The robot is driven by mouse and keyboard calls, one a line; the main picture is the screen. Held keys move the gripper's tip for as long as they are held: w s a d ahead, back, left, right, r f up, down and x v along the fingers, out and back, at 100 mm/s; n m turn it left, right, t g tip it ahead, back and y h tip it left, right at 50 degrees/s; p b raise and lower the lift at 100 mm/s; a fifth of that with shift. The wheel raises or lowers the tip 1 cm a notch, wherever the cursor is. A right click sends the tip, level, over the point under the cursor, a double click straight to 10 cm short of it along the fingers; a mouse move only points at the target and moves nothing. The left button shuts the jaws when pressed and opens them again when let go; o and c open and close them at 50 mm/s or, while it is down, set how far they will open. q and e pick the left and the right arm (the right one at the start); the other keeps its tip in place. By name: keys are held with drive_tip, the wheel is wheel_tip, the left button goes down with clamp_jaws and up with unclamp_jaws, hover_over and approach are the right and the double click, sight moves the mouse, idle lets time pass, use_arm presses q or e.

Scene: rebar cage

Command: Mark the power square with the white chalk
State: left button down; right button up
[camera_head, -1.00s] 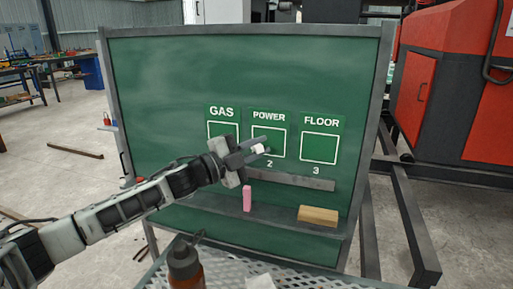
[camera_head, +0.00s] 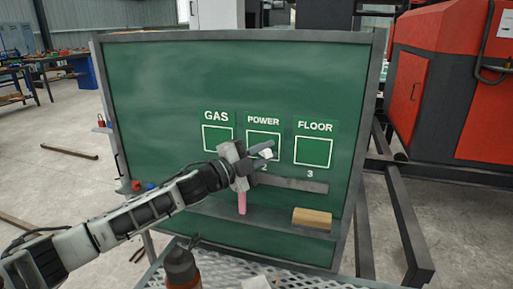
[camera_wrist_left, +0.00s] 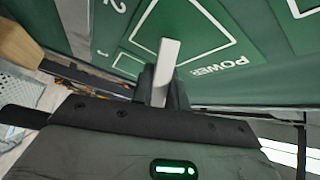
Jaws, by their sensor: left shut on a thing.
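The green chalkboard (camera_head: 150,90) has three white-outlined squares labelled GAS, POWER and FLOOR. The POWER square (camera_head: 263,138) is in the middle, with its lower part covered by my gripper; it also shows in the left wrist view (camera_wrist_left: 185,25). My left gripper (camera_head: 262,150) is shut on the white chalk (camera_head: 266,154) in front of the lower part of the POWER square. In the left wrist view the chalk (camera_wrist_left: 165,65) sticks out from the jaws toward the board, over the POWER square. I cannot tell whether its tip touches the board. No mark shows inside the square.
Pink chalk (camera_head: 242,203) stands on the board's ledge below the gripper. A wooden block (camera_head: 312,217) lies on the ledge to the right. A bottle (camera_head: 182,268) stands at the front on a mesh surface (camera_head: 225,272). A red machine (camera_head: 455,85) stands right of the board.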

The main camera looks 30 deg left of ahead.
use_arm(q)
drive_tip(key=shift+w+d+r+p, duration=0.1)
drive_tip(key=shift+w+d+p, duration=0.1)
drive_tip(key=shift+d, duration=0.4)
drive_tip(key=shift+w+d+f+p, duration=0.15)
drive_tip(key=shift+d+p, duration=0.1)
drive_tip(key=shift+d, duration=0.4)
drive_tip(key=shift+w+d+r+p, duration=0.15)
drive_tip(key=shift+d+p, duration=0.05)
drive_tip(key=shift+d, duration=0.5)
drive_tip(key=a, duration=0.2)
drive_tip(key=s+a+r+p, duration=0.1)
drive_tip(key=a, duration=0.4)
drive_tip(key=shift+s+r, duration=0.2)
drive_tip(key=shift+s, duration=0.1)
drive_tip(key=shift+w+d+p, duration=0.3)
drive_tip(key=shift+d+p, duration=0.15)
drive_tip(key=shift+d, duration=0.7)
drive_tip(key=shift+w+d+p, duration=0.25)
drive_tip(key=shift+d+p, duration=0.25)
drive_tip(key=shift+d, duration=0.65)
drive_tip(key=shift+w+d+p, duration=0.3)
drive_tip(key=shift+d+p, duration=0.15)
drive_tip(key=shift+d, duration=0.7)
drive_tip(key=shift+s+a, duration=0.3)
drive_tip(key=shift+a, duration=0.85)
drive_tip(key=shift+s+a, duration=0.25)
drive_tip(key=shift+a, duration=0.85)
drive_tip(key=shift+s+a, duration=0.3)
drive_tip(key=shift+a, duration=0.85)
